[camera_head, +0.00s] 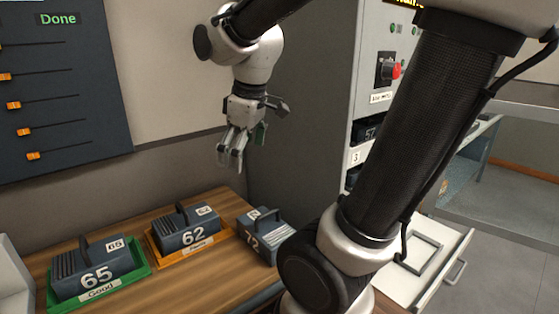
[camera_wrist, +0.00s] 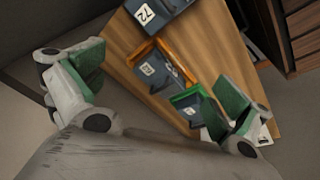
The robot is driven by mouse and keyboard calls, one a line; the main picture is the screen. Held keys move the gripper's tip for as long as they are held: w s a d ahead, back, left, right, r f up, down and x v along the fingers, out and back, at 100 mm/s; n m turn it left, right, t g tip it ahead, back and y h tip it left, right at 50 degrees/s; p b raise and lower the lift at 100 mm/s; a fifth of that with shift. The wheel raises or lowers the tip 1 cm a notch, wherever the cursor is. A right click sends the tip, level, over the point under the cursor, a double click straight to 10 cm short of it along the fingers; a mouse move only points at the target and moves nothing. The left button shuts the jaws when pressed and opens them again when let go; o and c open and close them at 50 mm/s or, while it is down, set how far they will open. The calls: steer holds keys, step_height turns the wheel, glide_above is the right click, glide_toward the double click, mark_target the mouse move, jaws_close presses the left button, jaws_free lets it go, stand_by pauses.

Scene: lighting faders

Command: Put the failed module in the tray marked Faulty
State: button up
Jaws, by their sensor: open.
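Module 65 (camera_head: 95,271) is dark blue-grey with a handle and sits in the green tray (camera_head: 137,275), labelled Good. Module 62 (camera_head: 185,236) sits in the orange tray (camera_head: 163,257); its label is too small to read surely. Module 72 (camera_head: 258,236) stands on the bare wood to the right, partly behind my arm. Nothing visible marks which module failed. My gripper (camera_head: 232,163) is open and empty, well above the bench. In the wrist view, module 72 (camera_wrist: 152,12), the orange tray (camera_wrist: 143,50) and the green tray (camera_wrist: 184,98) show between and beyond my fingers (camera_wrist: 160,95).
A wall panel (camera_head: 70,100) has orange faders and a green "Done" display. A grey cabinet (camera_head: 300,130) at right holds a red switch (camera_head: 396,70), a module numbered 57 (camera_head: 369,133) and a slot labelled 3. A pale drawer (camera_head: 425,290) stands open at lower right.

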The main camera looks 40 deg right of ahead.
steer(key=s+d+m+t, duration=0.1)
steer(key=s+d+m, duration=0.2)
steer(key=s+m, duration=0.3)
steer(key=s, duration=0.3)
steer(key=shift+s+d+r+m, duration=0.25)
steer(key=shift+s+m, duration=0.05)
steer(key=shift+s, duration=0.1)
